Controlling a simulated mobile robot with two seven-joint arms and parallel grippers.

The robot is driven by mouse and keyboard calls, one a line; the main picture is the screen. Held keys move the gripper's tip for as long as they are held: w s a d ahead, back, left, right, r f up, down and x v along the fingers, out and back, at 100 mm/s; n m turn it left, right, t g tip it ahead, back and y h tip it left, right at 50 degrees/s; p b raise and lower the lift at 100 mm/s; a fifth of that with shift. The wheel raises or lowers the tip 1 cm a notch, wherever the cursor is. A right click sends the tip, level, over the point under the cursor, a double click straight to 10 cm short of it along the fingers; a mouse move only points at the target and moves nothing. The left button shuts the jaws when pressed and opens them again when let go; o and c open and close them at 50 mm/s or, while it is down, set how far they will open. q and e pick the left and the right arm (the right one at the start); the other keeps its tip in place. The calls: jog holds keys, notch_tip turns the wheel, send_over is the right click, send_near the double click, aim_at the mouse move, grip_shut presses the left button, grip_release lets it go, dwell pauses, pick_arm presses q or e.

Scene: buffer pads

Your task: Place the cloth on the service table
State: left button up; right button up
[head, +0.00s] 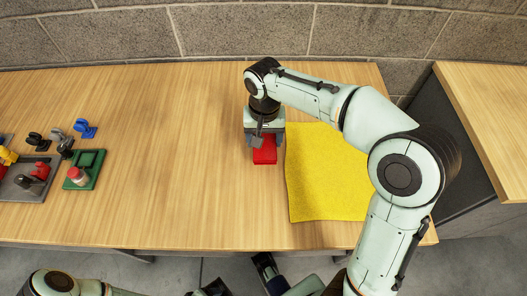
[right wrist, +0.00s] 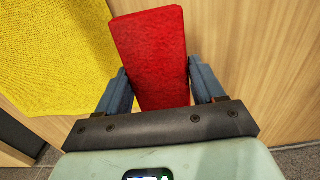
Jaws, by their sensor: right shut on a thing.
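My right gripper (head: 265,148) is shut on a red, fuzzy, block-shaped pad (head: 265,156). In the right wrist view the pad (right wrist: 152,60) stands out between the two fingers (right wrist: 158,88). I cannot tell whether it touches the table. A yellow cloth (head: 322,175) lies flat on the wooden table (head: 190,185), just right of the pad; part of it is hidden under my right arm. It also shows in the right wrist view (right wrist: 55,55). My left arm shows at the bottom left; its gripper end is too unclear to read.
At the far left stand a green tray (head: 97,158) with a red and white item, a grey tray (head: 22,192) with small items, and a blue piece (head: 85,128). The table's middle left is clear. A second wooden surface (head: 490,110) is at right, across a gap.

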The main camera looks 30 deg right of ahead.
aim_at(264, 150)
pick_arm(q)
jog(key=shift+w+a+f+b, duration=0.1)
jog(key=shift+w+f+b, duration=0.35)
jog(key=shift+f+b, duration=0.25)
pick_arm(e)
jog(key=shift+f, duration=3.2)
jog(key=shift+f, duration=0.2)
pick_arm(q)
jog(key=shift+w+f, duration=0.1)
pick_arm(e)
jog(key=o, duration=1)
jog(key=shift+o, duration=0.2)
jog(key=shift+r, duration=0.1)
jog(key=shift+r, duration=0.35)
notch_tip(264, 150, up, 12)
jog(key=p, duration=0.3)
jog(key=shift+f, duration=0.2)
pick_arm(q)
jog(key=s+r, duration=0.1)
jog(key=r, duration=0.2)
jog(key=shift+s, duration=0.35)
